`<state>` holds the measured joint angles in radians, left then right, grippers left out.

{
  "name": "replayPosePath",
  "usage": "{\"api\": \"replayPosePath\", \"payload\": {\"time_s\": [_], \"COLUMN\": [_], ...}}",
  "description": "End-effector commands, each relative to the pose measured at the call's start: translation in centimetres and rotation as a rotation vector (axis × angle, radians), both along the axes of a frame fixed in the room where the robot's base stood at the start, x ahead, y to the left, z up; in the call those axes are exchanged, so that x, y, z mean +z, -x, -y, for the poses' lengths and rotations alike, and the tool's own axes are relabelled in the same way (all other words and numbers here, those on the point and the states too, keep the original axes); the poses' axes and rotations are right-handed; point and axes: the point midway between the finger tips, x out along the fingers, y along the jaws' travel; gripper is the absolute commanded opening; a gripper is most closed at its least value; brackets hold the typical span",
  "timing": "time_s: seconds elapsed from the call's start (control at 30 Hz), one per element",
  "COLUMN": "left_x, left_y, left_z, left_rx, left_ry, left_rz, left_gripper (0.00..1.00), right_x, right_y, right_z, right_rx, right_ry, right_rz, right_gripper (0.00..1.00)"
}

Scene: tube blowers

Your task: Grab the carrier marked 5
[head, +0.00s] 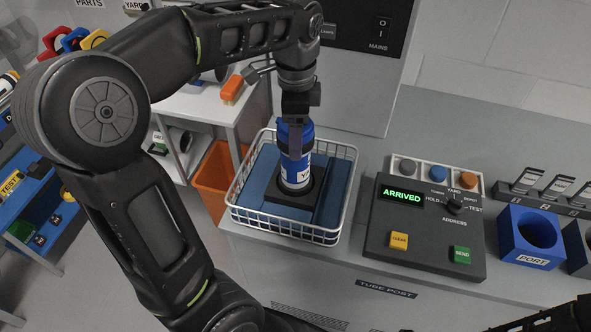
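A blue carrier (306,140) with a white band and a partly hidden label starting "YA" stands nearly upright in a black socket in a white wire basket (340,236). I see no 5 on its visible side. My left gripper (294,143) points down at the carrier's upper part, with a dark finger in front of it. The far finger is hidden, so I cannot tell whether it grips. Dark parts of my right arm show at the bottom right edge; its fingers cannot be made out.
Right of the basket is a control box (424,226) with a green "ARRIVED" display. Beyond it is a blue "PORT" holder (530,238). An orange bin (214,178) stands left of the basket. A white side table (205,108) is behind it.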

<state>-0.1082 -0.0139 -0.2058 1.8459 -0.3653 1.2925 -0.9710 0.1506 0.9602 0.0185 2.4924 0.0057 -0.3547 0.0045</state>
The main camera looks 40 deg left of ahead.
Motion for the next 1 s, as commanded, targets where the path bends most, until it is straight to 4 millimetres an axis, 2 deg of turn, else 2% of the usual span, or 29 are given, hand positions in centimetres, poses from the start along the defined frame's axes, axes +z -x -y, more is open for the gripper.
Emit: {"api": "replayPosePath", "payload": {"time_s": [0.07, 0.57, 0.87, 1.0], "left_x": [0.0, 0.0, 0.2, 1.2], "left_y": [0.0, 0.0, 0.0, -0.1], "left_z": [0.0, 0.0, 0.0, 0.0], "left_rx": [0.000, 0.000, 0.000, 0.000], "left_ry": [0.000, 0.000, 0.000, -0.001], "left_rz": [0.000, 0.000, 0.001, 0.004], "left_gripper": [0.41, 0.00, 0.00, 0.00], "right_x": [0.0, 0.0, 0.0, -0.1], "right_y": [0.0, 0.0, 0.0, 0.0], "right_z": [0.0, 0.0, 0.0, 0.0], "right_rx": [0.000, 0.000, 0.000, 0.000], "right_ry": [0.000, 0.000, 0.000, 0.000], "right_rz": [0.000, 0.000, 0.000, 0.000], "right_gripper": [0.36, 0.36, 0.36, 0.36]}}
